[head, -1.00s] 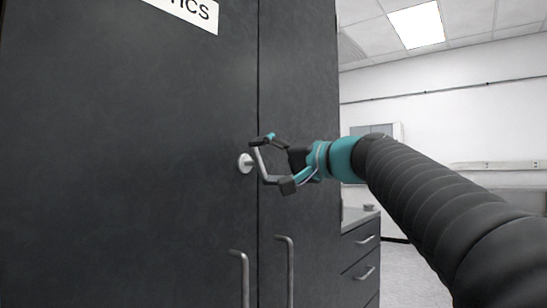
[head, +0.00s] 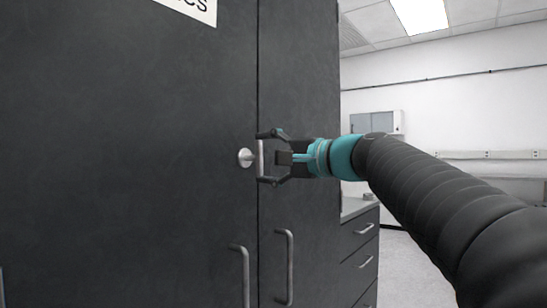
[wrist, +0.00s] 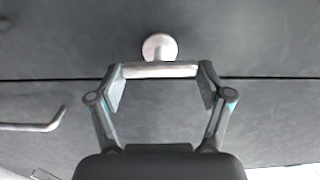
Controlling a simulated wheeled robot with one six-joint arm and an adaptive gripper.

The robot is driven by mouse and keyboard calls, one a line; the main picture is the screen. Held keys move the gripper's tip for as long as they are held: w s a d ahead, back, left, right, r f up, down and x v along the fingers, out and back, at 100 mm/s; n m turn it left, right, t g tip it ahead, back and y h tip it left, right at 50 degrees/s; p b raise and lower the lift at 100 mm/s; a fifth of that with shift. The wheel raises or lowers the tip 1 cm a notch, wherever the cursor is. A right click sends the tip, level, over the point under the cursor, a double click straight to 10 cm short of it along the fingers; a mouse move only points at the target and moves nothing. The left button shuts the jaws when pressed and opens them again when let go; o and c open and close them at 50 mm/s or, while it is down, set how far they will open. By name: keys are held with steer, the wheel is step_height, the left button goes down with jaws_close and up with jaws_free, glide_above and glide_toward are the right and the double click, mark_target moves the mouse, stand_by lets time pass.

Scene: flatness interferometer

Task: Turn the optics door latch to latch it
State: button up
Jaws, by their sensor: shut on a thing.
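The optics door latch (head: 246,157) is a pale metal round hub on the left dark cabinet door, with a bar (head: 261,158) standing off it. The bar looks upright, along the seam between the doors. My gripper (head: 266,157) is shut on the bar, one finger at its upper end and one at its lower end. In the wrist view the latch hub (wrist: 159,47) shows beyond the bar (wrist: 160,70), which spans between my two fingertips and runs parallel to the door seam.
Two upright door handles, left (head: 240,275) and right (head: 287,265), stand out below the latch. A cut-off white sign (head: 195,8) is on the left door. A drawer unit (head: 358,240) stands to the right. Both doors look flush.

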steer(key=shift+a, duration=0.1)
steer(key=o, duration=1.1)
steer(key=shift+s+a, duration=0.1)
steer(key=shift+a, duration=0.05)
steer(key=shift+d, duration=0.2)
steer(key=v, duration=1.2)
